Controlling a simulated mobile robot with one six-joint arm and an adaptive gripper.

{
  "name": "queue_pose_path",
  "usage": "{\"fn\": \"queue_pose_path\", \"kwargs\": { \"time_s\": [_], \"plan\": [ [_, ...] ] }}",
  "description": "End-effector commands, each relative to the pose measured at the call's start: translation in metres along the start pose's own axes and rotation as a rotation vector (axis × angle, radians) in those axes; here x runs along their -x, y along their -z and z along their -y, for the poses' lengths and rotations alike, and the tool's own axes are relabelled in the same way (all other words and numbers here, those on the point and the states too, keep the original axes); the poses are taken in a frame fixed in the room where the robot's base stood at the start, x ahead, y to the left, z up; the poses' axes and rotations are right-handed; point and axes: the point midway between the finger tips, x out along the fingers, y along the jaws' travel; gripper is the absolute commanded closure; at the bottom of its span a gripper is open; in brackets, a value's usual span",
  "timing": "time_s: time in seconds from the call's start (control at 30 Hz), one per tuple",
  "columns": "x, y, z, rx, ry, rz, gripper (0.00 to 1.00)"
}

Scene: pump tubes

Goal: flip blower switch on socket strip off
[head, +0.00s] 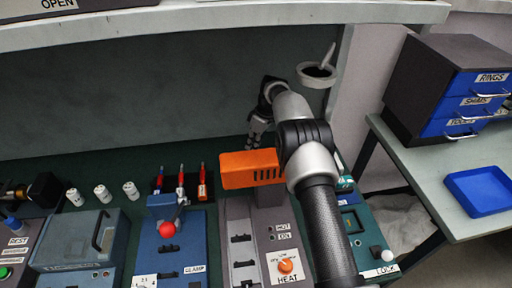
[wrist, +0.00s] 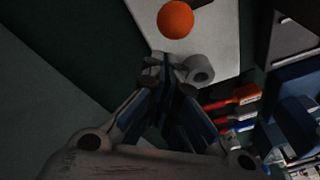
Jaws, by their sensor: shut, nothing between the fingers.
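My gripper (head: 258,138) is at the back of the bench, beyond the orange blower body (head: 248,168), with its fingers pointing down. In the wrist view the fingers (wrist: 168,66) come together at the tips, shut and empty. Just ahead of them is a round orange part (wrist: 175,19) over a pale panel, and a grey hollow cylinder (wrist: 200,73) lies close beside the tips. I cannot make out the socket strip or its blower switch in either view; my arm covers part of the bench. Whether the fingertips touch anything is unclear.
Red and blue-handled tools stand in a black rack (head: 176,188) left of the blower. A blue clamp station (head: 180,245), a heat panel with an orange knob (head: 286,265) and a lock box (head: 352,220) line the front. A shelf (head: 220,27) overhangs the back.

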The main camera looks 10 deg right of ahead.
Motion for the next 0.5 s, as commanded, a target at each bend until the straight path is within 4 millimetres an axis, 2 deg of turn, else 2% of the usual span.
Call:
{"fn": "queue_pose_path", "kwargs": {
  "time_s": [0.2,0.5],
  "plan": [
    [0.0033,-0.0112,0.0001,0.0,0.0,0.0,1.0],
    [0.0044,-0.0126,0.0,0.0,-0.001,0.0,1.0]
  ]
}}
